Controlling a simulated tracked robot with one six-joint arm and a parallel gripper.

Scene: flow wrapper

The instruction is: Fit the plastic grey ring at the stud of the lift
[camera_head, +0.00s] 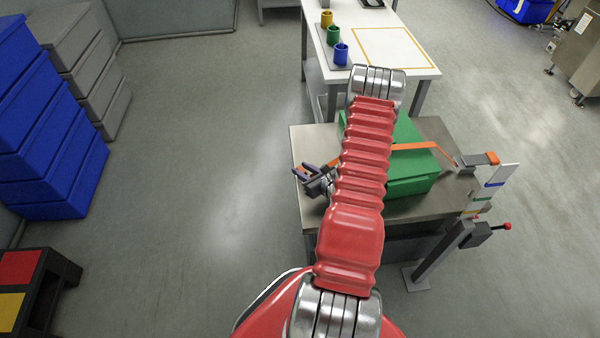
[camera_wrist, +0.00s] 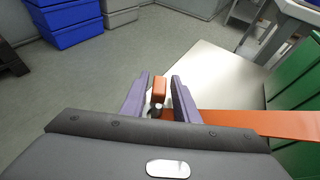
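My gripper (camera_head: 308,173) is at the left edge of the steel table (camera_head: 312,147). In the wrist view its two purple fingers (camera_wrist: 160,100) stand apart. An orange block (camera_wrist: 159,88) with a small pale part below it shows between the fingers, with gaps on both sides; I cannot tell its depth. An orange strap (camera_head: 415,146) crosses the green box (camera_head: 415,172) and runs toward my gripper; it also shows right of the fingers in the wrist view (camera_wrist: 255,123). I cannot make out a grey ring, nor say for sure which part is the lift or its stud.
A grey post (camera_head: 440,255) with a red knob (camera_head: 507,226) stands at the table's right side, near an orange-topped block (camera_head: 480,159). A white table (camera_head: 400,78) behind holds several coloured cups. Blue crates (camera_head: 50,140) are stacked at left. The floor between is clear.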

